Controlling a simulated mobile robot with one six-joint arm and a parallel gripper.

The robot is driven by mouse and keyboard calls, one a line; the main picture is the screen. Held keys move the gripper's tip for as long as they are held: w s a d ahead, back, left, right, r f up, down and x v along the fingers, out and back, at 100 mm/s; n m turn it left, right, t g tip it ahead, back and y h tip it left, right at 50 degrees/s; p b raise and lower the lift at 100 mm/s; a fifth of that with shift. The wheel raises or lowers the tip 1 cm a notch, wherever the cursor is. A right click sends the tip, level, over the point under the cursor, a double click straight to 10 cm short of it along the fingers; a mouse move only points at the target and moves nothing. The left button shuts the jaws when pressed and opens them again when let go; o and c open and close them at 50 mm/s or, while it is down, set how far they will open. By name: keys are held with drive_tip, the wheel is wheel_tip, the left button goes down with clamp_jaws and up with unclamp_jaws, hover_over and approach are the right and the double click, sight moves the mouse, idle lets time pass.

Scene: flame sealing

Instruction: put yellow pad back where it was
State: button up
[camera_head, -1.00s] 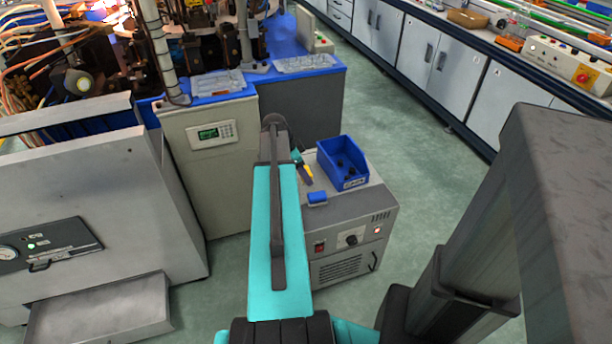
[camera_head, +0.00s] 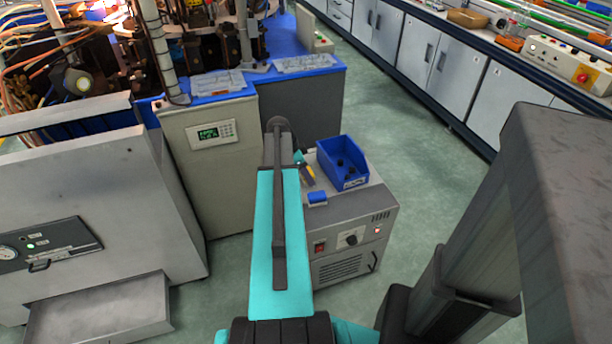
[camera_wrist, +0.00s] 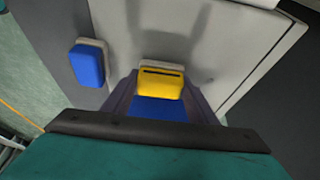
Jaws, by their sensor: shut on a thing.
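The yellow pad (camera_wrist: 161,84) is between the two dark fingers of my gripper (camera_wrist: 160,104) in the wrist view. My gripper is shut on it. A blue patch shows just below the pad between the fingers; I cannot tell what it belongs to. A blue pad with a pale base (camera_wrist: 87,64) stands left of the gripper, apart from it, and also shows in the head view (camera_head: 317,197). In the head view my gripper (camera_head: 308,178) is over the grey cabinet, with only a little yellow visible. Whether the yellow pad touches the cabinet top is unclear.
The grey cabinet (camera_head: 350,218) has a blue bin (camera_head: 342,163) with dark pieces behind and right of my gripper. A pale control cabinet (camera_head: 212,165) stands to the left. Open green floor lies to the right.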

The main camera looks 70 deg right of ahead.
drive_tip(key=shift+f, duration=0.4)
drive_tip(key=shift+f, duration=0.15)
drive_tip(key=o, duration=1)
drive_tip(key=v, duration=1.2)
drive_tip(key=shift+p, duration=0.35)
